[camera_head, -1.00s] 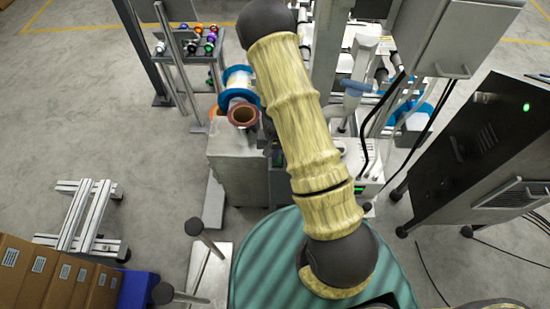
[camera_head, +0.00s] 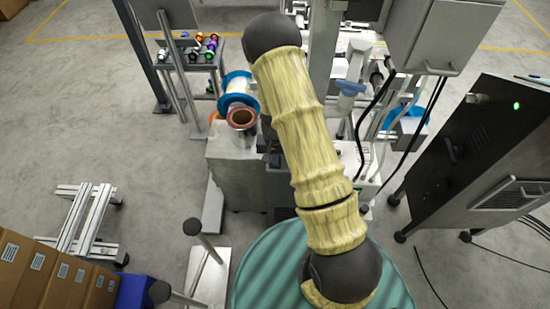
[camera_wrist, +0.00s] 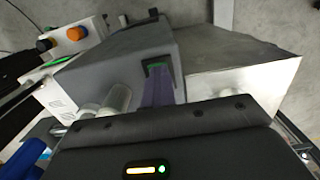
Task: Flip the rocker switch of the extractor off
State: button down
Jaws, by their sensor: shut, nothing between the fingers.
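In the wrist view, a dark grey box, which looks like the extractor (camera_wrist: 115,62), lies ahead of my gripper. A black-framed switch with a green glow (camera_wrist: 157,67) sits on its face. My gripper (camera_wrist: 158,80) is shut and empty, its purplish fingers pointing at the switch. The fingertips overlap the switch's lower part in the picture; I cannot tell whether they touch it. The fingers hide part of the rocker, so its tilt is unclear. In the head view my arm hides the gripper and the switch.
A pale metal block (camera_wrist: 240,72) adjoins the box on the right. A control box with orange and blue knobs (camera_wrist: 70,36) is at upper left. In the head view, a blue-flanged reel (camera_head: 237,84) stands left of my arm and a black cabinet (camera_head: 470,160) right.

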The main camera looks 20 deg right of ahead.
jog(key=shift+w+d+f, duration=0.3)
jog(key=shift+w+d, duration=0.1)
jog(key=shift+w, duration=0.1)
jog(key=shift+r, duration=0.1)
jog(key=shift+r+p, duration=0.45)
jog(key=shift+p, duration=0.3)
jog(key=s+a+r+p, duration=0.1)
jog(key=s+r+p, duration=0.1)
jog(key=r, duration=1.1)
jog(key=shift+s+a+r, duration=0.15)
jog(key=shift+s+a, duration=0.05)
jog(key=shift+s, duration=0.4)
